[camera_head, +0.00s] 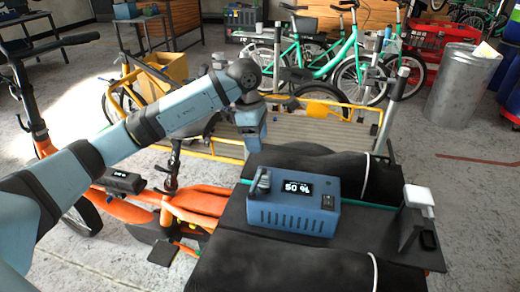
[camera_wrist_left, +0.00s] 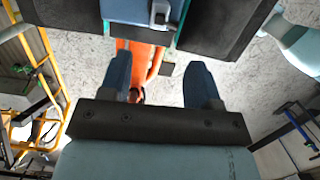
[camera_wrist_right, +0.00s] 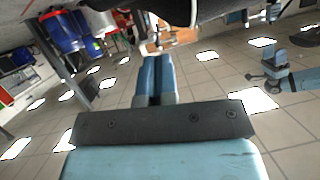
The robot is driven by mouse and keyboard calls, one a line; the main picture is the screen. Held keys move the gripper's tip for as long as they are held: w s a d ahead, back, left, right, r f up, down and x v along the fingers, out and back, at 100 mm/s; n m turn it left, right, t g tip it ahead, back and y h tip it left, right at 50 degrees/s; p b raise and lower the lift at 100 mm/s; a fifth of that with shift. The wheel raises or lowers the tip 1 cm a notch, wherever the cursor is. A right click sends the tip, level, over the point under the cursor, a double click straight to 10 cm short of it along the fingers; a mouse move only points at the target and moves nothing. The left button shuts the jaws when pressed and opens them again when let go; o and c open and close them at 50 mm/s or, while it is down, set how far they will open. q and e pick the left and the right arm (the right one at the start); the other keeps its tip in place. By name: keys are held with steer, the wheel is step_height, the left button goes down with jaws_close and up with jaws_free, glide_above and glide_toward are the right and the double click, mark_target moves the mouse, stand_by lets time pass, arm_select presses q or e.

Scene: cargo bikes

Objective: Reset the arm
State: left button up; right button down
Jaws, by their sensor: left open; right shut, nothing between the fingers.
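My left arm reaches in from the left of the head view, bent at the elbow. Its gripper (camera_head: 255,148) hangs over the cargo bike, above and behind the blue box with the "50 %" display (camera_head: 293,188). In the left wrist view the fingers of my left gripper (camera_wrist_left: 158,75) are apart with nothing between them. The blue box (camera_wrist_left: 128,12) shows at the top of that view, beyond the fingertips. My right gripper (camera_wrist_right: 153,62) shows only in the right wrist view; its blue fingers are together and hold nothing.
The blue box stands on a dark board (camera_head: 375,222) over black bags. A grey device with a white top (camera_head: 418,205) stands at its right end. The orange cargo bike (camera_head: 190,205) lies below my left arm. Green bicycles (camera_head: 335,58) and a metal bin (camera_head: 462,85) stand behind.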

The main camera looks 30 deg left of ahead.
arm_select(q)
steer(key=shift+a+r, duration=0.1)
steer(key=shift+r, duration=0.35)
